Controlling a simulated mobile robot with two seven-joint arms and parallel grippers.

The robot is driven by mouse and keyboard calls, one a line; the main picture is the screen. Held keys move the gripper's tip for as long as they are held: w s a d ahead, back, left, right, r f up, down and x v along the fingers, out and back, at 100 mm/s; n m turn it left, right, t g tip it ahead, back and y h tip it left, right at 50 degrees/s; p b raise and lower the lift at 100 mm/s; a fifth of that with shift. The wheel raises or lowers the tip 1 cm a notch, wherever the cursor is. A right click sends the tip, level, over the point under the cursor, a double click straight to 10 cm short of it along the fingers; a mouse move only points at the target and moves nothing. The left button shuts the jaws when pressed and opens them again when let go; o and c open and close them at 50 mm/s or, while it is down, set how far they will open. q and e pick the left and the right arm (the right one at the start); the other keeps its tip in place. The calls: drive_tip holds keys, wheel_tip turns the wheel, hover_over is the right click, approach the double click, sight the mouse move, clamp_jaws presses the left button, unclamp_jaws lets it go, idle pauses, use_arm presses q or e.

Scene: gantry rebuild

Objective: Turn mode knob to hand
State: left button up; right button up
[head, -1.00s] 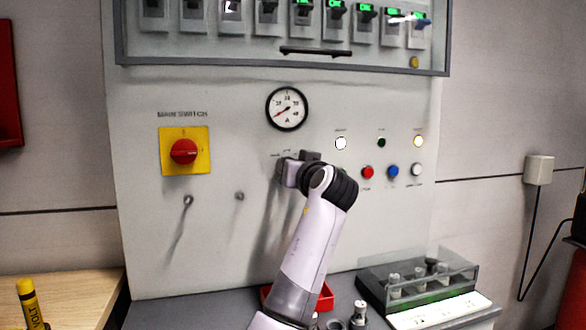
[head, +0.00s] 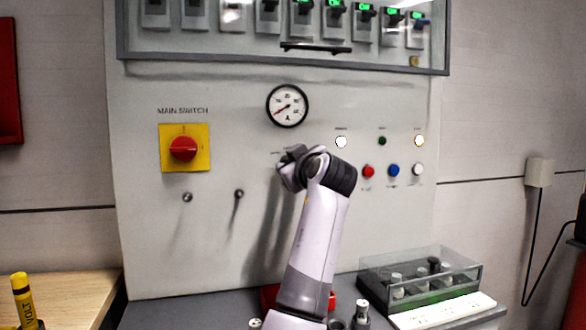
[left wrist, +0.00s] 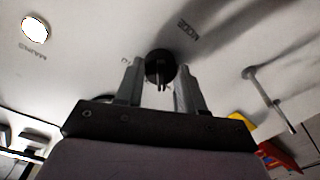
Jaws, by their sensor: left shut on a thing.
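The mode knob (left wrist: 161,66) is a round black knob with a ridge, on the pale panel beside the "MODE" lettering (left wrist: 188,39) in the left wrist view. My left gripper (left wrist: 159,82) is shut on it, with one grey finger on each side. In the head view my left gripper (head: 290,168) is at the panel below the round gauge, rolled at a tilt, and hides the knob. The small position lettering around the knob is too blurred or covered to read. My right gripper is in neither view.
A red main switch (head: 183,149) on a yellow plate is to the left. The gauge (head: 287,106) is above, and lamps and push buttons (head: 393,170) are to the right. Two short pegs (head: 238,194) stick out of the panel. A clear-lidded box (head: 420,280) stands on the bench.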

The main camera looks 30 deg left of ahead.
use_arm(q)
drive_tip(key=shift+n, duration=0.7)
drive_tip(key=o, duration=1)
drive_tip(key=shift+o, duration=0.2)
drive_tip(key=b+v, duration=0.1)
drive_tip(key=v, duration=0.6)
drive_tip(key=shift+s+r, duration=0.1)
drive_tip(key=shift+r, duration=0.05)
